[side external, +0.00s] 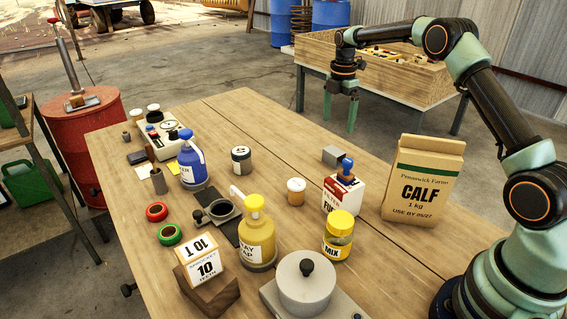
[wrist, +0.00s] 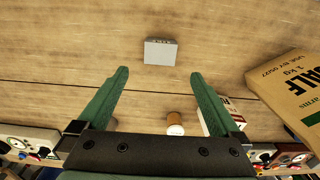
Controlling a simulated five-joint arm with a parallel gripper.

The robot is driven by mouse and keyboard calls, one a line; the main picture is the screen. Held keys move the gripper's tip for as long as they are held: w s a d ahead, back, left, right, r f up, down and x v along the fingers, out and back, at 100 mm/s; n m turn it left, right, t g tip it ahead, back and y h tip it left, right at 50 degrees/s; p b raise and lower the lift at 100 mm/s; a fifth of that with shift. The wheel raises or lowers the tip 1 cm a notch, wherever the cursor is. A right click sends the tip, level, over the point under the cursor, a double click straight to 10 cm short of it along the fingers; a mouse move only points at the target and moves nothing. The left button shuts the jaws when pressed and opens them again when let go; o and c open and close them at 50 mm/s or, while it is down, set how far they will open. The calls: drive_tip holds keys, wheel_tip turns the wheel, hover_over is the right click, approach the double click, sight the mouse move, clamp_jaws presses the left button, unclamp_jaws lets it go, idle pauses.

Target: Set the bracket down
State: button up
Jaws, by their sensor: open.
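A small grey block (side external: 334,155), which looks like the bracket, rests on the wooden table near its far edge. In the wrist view the block (wrist: 160,52) lies flat on the planks, ahead of and between the fingertips. My gripper (side external: 338,124) hangs above the table, close to the block in the side view. Its two green fingers are spread apart in the wrist view (wrist: 159,75), with nothing held between them. The block and the fingers appear apart.
Bottles, a pot and tape rolls crowd the left and front. Bare planks lie left of the block.

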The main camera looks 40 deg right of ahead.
drive_tip(key=s+a+r+m+t, duration=0.1)
drive_tip(key=s+a+r+m, duration=0.35)
drive_tip(key=r, duration=0.25)
drive_tip(key=s+a+r+m+t, duration=0.2)
drive_tip(key=s+a+r+m, duration=0.25)
drive_tip(key=r, duration=0.25)
drive_tip(key=s+a+f+m+t, duration=0.1)
drive_tip(key=s+a+m, duration=0.2)
drive_tip(key=s, duration=0.4)
drive_tip(key=s+a+m+t, duration=0.1)
drive_tip(key=s+a+m, duration=0.3)
drive_tip(key=s+m, duration=0.2)
drive_tip(key=shift+s+a+f+t, duration=0.25)
drive_tip(key=shift+s+f+t, duration=0.1)
drive_tip(key=shift+s, duration=0.9)
